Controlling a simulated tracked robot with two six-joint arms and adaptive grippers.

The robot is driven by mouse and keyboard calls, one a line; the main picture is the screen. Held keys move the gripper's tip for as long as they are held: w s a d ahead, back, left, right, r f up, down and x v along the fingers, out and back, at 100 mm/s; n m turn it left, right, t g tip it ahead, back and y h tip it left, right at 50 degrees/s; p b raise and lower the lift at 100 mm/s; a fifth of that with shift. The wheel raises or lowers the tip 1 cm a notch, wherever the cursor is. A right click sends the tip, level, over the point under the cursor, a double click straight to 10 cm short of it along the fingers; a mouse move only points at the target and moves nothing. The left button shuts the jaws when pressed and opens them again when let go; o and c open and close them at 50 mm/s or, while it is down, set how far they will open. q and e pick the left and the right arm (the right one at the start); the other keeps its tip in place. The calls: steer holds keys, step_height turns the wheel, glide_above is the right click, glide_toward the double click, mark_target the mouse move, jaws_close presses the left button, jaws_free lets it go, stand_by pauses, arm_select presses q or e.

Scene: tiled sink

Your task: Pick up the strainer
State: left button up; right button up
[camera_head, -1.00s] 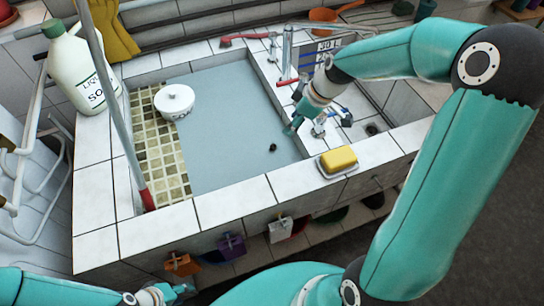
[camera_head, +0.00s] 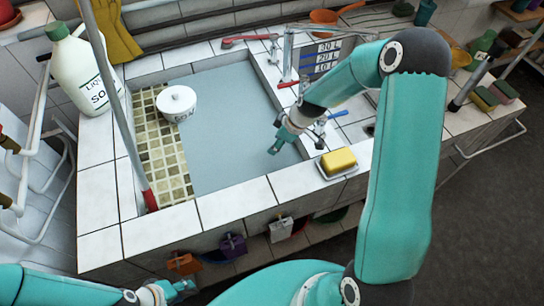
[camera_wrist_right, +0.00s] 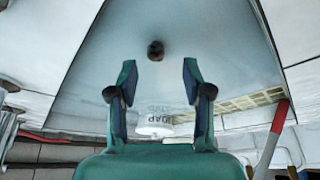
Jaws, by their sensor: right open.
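In the right wrist view a small dark round piece (camera_wrist_right: 155,50) lies on the pale sink floor; it may be the strainer, but I cannot be sure. My right gripper (camera_wrist_right: 158,85) is open and empty, its two fingers apart below that piece in the picture, not touching it. In the head view this gripper (camera_head: 276,148) hangs over the right part of the sink (camera_head: 225,125) and hides the dark piece. An orange pan-like thing with a handle (camera_head: 324,16) lies at the back. My left gripper (camera_head: 172,290) is low at the front left, its jaws unclear.
A soap bottle (camera_head: 82,70) and a pole with a red end (camera_head: 149,199) are further left. A yellow sponge (camera_head: 339,161) on a dish sits on the front right rim, near my right arm. Taps (camera_head: 287,55) stand behind.

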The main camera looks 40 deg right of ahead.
steer(key=shift+d+p+x, duration=0.15)
steer(key=shift+p+x, duration=0.15)
steer(key=shift+x, duration=0.85)
steer(key=shift+d+p+x, duration=0.2)
steer(key=shift+p+x, duration=0.05)
steer(key=shift+x, duration=0.95)
jaws_close()
